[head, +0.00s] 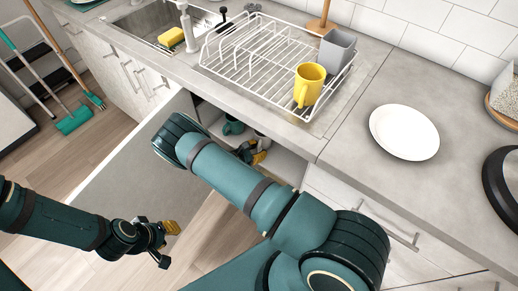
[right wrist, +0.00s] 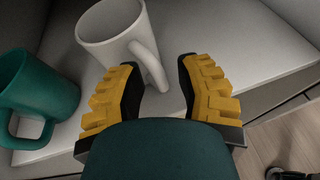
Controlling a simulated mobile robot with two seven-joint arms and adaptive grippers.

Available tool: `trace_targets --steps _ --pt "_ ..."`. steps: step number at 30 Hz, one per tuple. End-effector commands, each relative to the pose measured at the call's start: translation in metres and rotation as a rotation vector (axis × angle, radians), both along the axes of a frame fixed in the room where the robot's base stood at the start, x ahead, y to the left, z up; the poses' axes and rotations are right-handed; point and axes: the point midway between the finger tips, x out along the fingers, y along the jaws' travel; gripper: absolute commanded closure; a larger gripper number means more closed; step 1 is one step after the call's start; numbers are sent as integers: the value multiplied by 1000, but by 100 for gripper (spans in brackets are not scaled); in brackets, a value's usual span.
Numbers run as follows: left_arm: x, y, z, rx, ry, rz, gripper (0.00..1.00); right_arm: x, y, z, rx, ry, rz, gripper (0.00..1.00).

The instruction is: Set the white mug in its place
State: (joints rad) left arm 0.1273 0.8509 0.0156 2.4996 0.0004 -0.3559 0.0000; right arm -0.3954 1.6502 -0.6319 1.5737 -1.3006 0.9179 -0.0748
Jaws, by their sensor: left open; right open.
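The white mug (right wrist: 108,32) stands upright on a light shelf board in the right wrist view, its handle pointing toward my right gripper (right wrist: 158,68). That gripper is open, with the end of the handle between its two yellow-padded fingertips; I cannot tell whether they touch it. In the head view my right gripper (head: 255,153) is low inside the open cabinet under the counter, where the mug is mostly hidden. My left gripper (head: 152,240) is open and empty, low at the left over the floor, away from the mugs.
A teal mug (right wrist: 38,95) stands just left of the white mug. A white wire rack (head: 250,68) on the counter holds a yellow mug (head: 309,84) and a grey holder (head: 337,48). A white plate (head: 404,132) lies right of it. An open cabinet door (head: 135,180) stands at left.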

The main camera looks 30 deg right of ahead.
Motion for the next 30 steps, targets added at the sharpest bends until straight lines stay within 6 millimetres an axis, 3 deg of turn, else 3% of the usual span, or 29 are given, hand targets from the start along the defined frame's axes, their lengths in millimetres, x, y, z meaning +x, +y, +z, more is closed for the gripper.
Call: trace_targets --steps 12,21,23,26,30 --pt "-3 0 12 -1 6 -1 66 -15 77 31 1 2 4 66" --pt "-3 0 14 -1 8 -2 66 -26 99 36 24 10 -24 66" --pt "-3 -1 14 -1 8 -2 66 -39 96 30 82 23 -80 66" --pt "-3 0 14 -1 8 -2 66 -84 94 12 272 56 -267 66" --pt "-3 0 14 -1 8 -2 66 -158 127 -1 663 33 -671 66"
